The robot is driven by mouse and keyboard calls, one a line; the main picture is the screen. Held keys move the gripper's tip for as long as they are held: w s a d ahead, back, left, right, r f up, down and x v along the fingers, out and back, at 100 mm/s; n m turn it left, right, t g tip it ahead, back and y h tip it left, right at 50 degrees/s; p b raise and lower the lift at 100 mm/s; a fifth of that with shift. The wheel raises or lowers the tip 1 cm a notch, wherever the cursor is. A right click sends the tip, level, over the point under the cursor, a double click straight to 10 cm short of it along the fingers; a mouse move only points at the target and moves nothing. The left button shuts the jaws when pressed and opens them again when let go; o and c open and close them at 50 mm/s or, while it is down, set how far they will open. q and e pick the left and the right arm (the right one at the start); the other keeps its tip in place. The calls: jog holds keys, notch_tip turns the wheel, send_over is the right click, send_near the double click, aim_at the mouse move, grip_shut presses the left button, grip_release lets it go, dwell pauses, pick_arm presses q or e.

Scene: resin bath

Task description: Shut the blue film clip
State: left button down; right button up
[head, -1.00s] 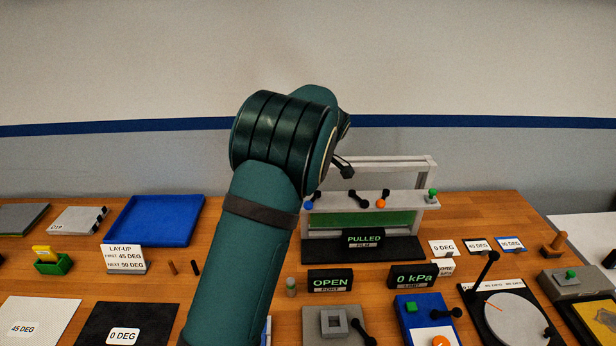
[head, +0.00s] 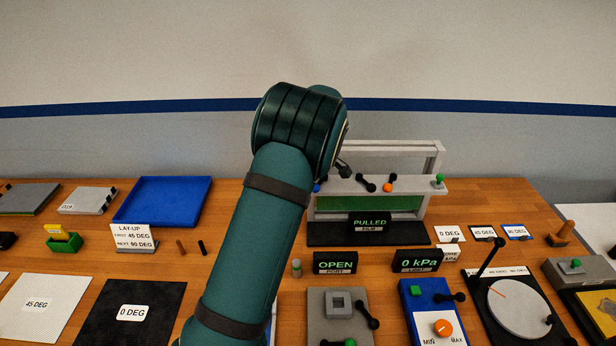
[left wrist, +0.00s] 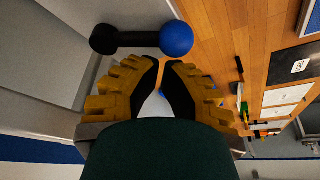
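The blue film clip's knob (left wrist: 176,38) is a blue ball on a black bar with a dark ball at its other end, seen close up in the left wrist view. In the head view the blue knob (head: 317,187) shows at the left end of the grey clip rail, beside my arm. My left gripper (left wrist: 162,64) has its yellow fingers drawn together, with only a narrow gap and nothing seen held. Its tips appear just below the bar; contact cannot be told. My arm hides this gripper in the head view. My right gripper is not in view.
A black "PULLED" sign (head: 369,223) stands in front. A blue tray (head: 163,201) lies left of my arm.

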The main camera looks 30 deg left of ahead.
aim_at(325, 192)
pick_arm(q)
jog(key=shift+s+d, duration=0.3)
jog(key=shift+d, duration=0.25)
dwell(0.6)
jog(key=shift+s+d+b, duration=0.1)
jog(key=shift+d+b, duration=0.3)
jog(key=shift+d, duration=1.25)
jog(key=shift+w+d, duration=0.2)
jog(key=shift+d, duration=0.15)
jog(key=shift+w+d, duration=0.1)
jog(key=shift+d, duration=0.15)
